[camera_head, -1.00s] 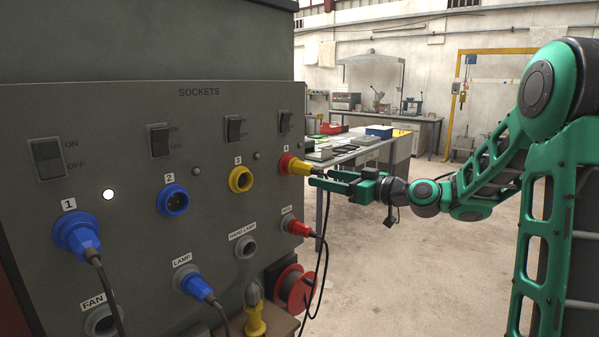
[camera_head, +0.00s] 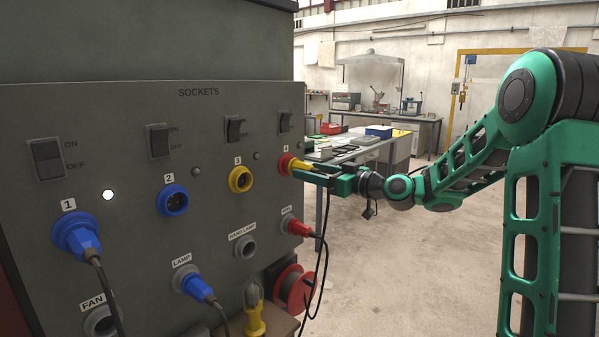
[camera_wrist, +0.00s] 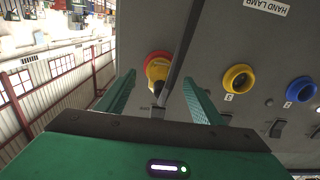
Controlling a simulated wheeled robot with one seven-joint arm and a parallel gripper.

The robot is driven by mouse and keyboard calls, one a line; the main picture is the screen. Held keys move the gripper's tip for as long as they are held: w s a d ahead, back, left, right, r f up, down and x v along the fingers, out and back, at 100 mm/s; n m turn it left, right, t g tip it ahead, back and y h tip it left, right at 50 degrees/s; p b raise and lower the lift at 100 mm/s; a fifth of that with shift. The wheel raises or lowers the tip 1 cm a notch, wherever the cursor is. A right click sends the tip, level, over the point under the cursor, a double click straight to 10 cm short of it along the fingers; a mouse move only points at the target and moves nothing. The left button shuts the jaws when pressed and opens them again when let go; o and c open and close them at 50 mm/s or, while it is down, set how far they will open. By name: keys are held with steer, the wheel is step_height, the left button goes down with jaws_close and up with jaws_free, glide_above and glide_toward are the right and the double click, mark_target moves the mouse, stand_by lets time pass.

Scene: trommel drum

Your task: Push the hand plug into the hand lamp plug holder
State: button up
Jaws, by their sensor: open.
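The yellow plug (camera_head: 300,166) sits in the red-rimmed socket (camera_head: 285,163) below switch 4, at the panel's right edge. The plug and red rim also show in the wrist view (camera_wrist: 157,71), with a dark cable running from the plug. My gripper (camera_head: 311,175) is open, its two fingers on either side of the plug and cable in the wrist view (camera_wrist: 158,100). I cannot tell whether a finger touches the plug. The grey holder labelled HAND LAMP (camera_head: 245,247) is empty, lower on the panel and left of the gripper.
A red plug (camera_head: 298,228) sits in the holder right of HAND LAMP, its cable hanging down. Blue plugs fill socket 1 (camera_head: 77,235) and the LAMP holder (camera_head: 197,287). A yellow hand lamp (camera_head: 254,315) and red reel (camera_head: 295,289) stand below. Open floor lies right.

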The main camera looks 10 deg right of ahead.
mark_target(303, 169)
steer(key=shift+x, duration=1.75)
steer(key=c, duration=1.4)
steer(key=shift+v, duration=2.95)
steer(key=shift+s+d, duration=0.1)
steer(key=shift+s, duration=0.05)
steer(key=shift+v, duration=2.35)
steer(key=shift+f, duration=0.1)
